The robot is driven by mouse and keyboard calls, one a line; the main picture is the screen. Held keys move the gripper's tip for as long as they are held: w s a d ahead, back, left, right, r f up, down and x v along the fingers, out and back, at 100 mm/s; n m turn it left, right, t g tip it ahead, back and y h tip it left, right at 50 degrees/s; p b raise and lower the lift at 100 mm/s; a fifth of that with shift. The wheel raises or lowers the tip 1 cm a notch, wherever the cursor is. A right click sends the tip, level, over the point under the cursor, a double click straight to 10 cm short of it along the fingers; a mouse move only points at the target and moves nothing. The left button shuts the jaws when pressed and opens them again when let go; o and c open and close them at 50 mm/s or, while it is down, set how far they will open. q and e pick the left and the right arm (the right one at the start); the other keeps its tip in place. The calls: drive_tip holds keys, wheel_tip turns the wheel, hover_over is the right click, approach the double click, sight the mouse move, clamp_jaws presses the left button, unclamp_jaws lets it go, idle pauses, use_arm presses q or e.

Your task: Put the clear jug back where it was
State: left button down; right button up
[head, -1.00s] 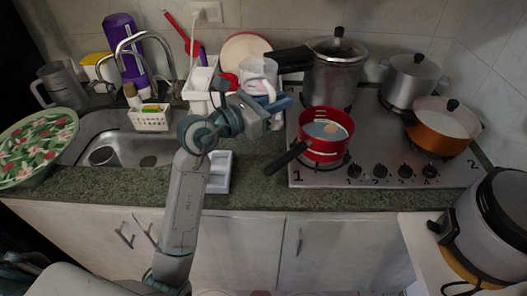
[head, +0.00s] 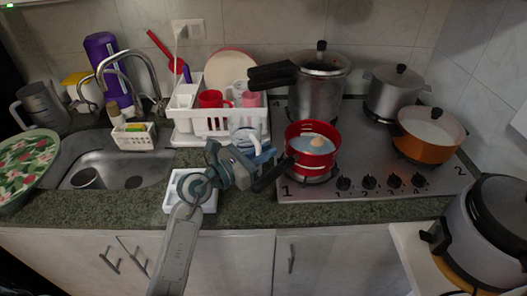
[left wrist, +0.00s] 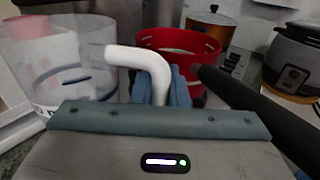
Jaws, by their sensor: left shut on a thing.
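The clear jug (head: 246,134) has a white handle and is in front of the dish rack, left of the red pot. My left gripper (head: 262,160) is shut on its handle, partly hiding the jug. In the left wrist view the clear jug (left wrist: 62,62) is at left, and its white handle (left wrist: 140,58) runs between my blue fingers (left wrist: 160,86). I cannot tell whether the jug's base touches the counter. My right gripper is not in view.
The red pot (head: 313,140) stands close on the right, its black handle reaching toward my gripper. The white dish rack (head: 235,124) stands behind. A white tray (head: 208,200) lies at left on the counter (head: 120,208). The sink (head: 125,170) is further left.

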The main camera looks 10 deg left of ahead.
use_arm(q)
drive_tip(key=shift+w+f, duration=0.1)
drive_tip(key=c, duration=1.4)
unclamp_jaws()
drive_tip(key=shift+c, duration=0.2)
drive_tip(key=b+v, duration=0.2)
drive_tip(key=v, duration=1)
drive_tip(key=shift+b, duration=0.3)
